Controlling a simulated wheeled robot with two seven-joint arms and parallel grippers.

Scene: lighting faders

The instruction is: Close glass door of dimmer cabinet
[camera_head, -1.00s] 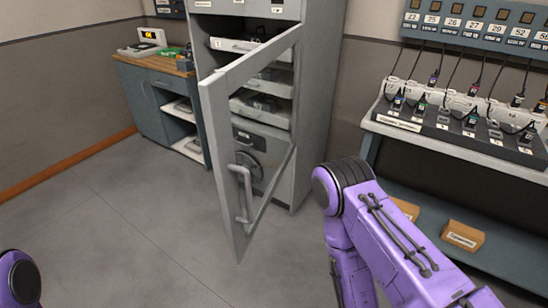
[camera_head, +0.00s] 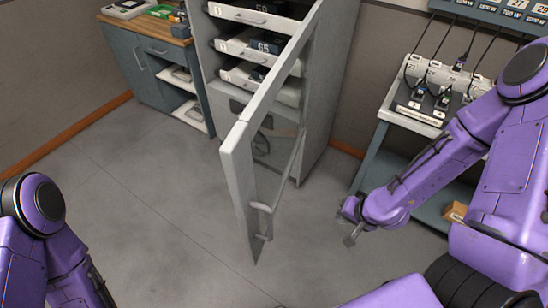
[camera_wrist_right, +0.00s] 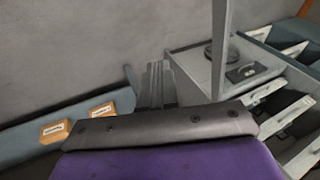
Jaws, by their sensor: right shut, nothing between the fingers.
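The glass door (camera_head: 245,135) of the grey dimmer cabinet (camera_head: 338,75) stands wide open, its pale frame jutting out toward me. Its bar handle (camera_head: 263,208) is low on the door, near the free edge. Behind the door, the cabinet's labelled trays show. My right gripper (camera_head: 350,232) is shut and empty, to the right of the door and apart from it, at about the height of the handle in the picture. My left arm shows at the lower left, but its gripper is out of the picture.
A blue-grey cupboard (camera_head: 138,62) with a wooden top stands left of the cabinet. At the right is a bench (camera_head: 372,160) with plugs and cables, with a small cardboard box (camera_head: 455,212) on its lower shelf. Open grey floor (camera_head: 150,210) lies left of the door.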

